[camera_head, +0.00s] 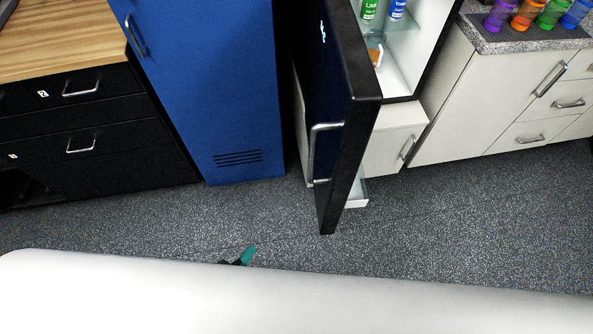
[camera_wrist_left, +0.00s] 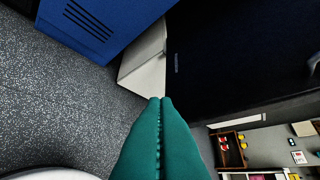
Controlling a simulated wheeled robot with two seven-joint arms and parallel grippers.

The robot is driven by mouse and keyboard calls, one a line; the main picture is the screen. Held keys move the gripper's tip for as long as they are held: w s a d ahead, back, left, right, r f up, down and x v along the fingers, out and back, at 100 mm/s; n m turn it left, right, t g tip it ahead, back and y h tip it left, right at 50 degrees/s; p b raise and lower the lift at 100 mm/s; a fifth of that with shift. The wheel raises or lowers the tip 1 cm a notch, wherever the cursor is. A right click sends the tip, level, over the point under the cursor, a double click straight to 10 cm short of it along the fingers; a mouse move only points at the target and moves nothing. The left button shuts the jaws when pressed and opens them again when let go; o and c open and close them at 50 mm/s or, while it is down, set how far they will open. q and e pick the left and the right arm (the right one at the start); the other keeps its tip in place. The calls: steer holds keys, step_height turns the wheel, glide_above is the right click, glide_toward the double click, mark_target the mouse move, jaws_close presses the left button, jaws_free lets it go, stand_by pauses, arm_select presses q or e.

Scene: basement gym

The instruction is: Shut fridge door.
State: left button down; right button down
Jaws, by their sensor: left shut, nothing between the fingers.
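The black fridge door (camera_head: 344,110) stands wide open in the head view, swung out toward me, with a metal handle (camera_head: 313,150) on its left face. The fridge interior (camera_head: 398,66) shows white to the right of the door, with bottles on a shelf. My left gripper (camera_head: 248,254) shows only as a green tip above the white surface of my body, to the left of the door's lower end and apart from it. In the left wrist view its green fingers (camera_wrist_left: 165,100) are shut and empty, with the dark door (camera_wrist_left: 240,60) beyond them. My right gripper is not in view.
A blue locker (camera_head: 215,90) stands left of the fridge, and a black drawer cabinet (camera_head: 90,130) with a wooden top is farther left. White cabinets (camera_head: 490,100) stand right, with colored bottles on the counter. Speckled floor (camera_head: 130,235) is clear in front.

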arm_select(q)
steer(key=w+d+r+n+t+h+p, duration=0.1)
steer(key=d+r+n+t, duration=0.15)
steer(key=r, duration=0.85)
steer(key=d+r+n+t+h, duration=0.1)
steer(key=r+n+t+h, duration=0.15)
steer(key=r, duration=0.75)
steer(key=s+d+p+x, duration=0.1)
steer(key=d+p+x, duration=0.1)
steer(key=x, duration=1.1)
steer(key=shift+d+f+n+y+p, duration=0.15)
steer(key=shift+d+n+y+p, duration=0.05)
steer(key=shift+n+y+p, duration=0.3)
